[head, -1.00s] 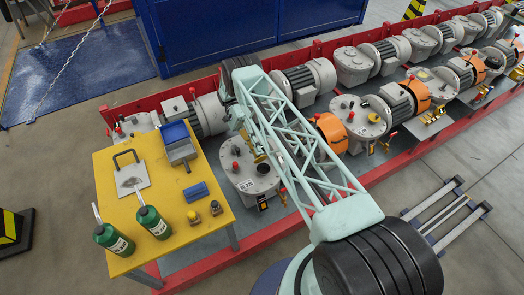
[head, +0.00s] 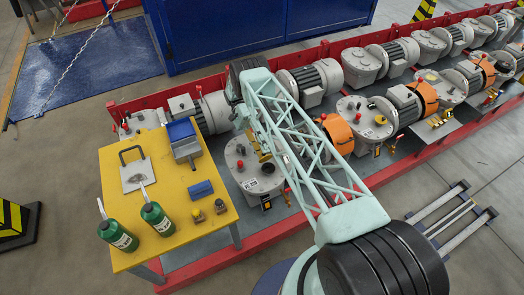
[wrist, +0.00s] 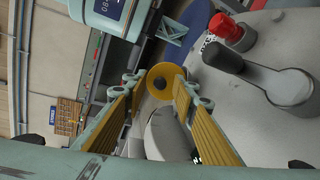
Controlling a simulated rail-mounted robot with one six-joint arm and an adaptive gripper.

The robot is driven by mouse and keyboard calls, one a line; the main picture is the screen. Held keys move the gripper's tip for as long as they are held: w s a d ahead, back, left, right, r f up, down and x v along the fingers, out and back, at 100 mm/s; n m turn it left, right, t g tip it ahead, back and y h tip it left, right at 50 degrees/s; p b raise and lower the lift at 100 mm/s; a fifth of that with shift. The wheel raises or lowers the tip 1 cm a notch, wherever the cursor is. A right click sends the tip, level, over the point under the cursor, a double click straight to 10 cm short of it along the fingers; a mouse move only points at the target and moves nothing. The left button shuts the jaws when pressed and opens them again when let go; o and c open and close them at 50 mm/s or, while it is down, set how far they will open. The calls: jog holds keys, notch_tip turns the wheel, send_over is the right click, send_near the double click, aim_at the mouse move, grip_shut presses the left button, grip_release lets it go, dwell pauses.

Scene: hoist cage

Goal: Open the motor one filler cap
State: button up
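The nearest grey motor unit (head: 238,182) has a round top with a red knob (head: 240,150) and a dark round fitting (head: 267,169). In the wrist view, a red cap (wrist: 225,30) and a black cylinder (wrist: 222,57) stand on a grey surface at upper right. I cannot tell which of these is the filler cap. My gripper (wrist: 160,85) has its yellow-padded fingers apart, with a round brass-coloured piece (wrist: 157,93) between the tips. Whether they touch it is unclear. In the head view, my gripper (head: 264,153) is low over this unit, partly hidden by my arm.
A yellow table (head: 180,237) left of the unit holds green bottles (head: 118,235), a blue block (head: 200,190) and small parts. More motor units (head: 360,120) line the red-edged platform (head: 205,268) to the right. A blue cabinet (head: 220,35) stands behind.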

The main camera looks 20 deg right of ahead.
jog(key=shift+r, duration=0.2)
notch_tip(320, 180, up, 10)
jog(key=shift+f, duration=0.15)
dwell(0.9)
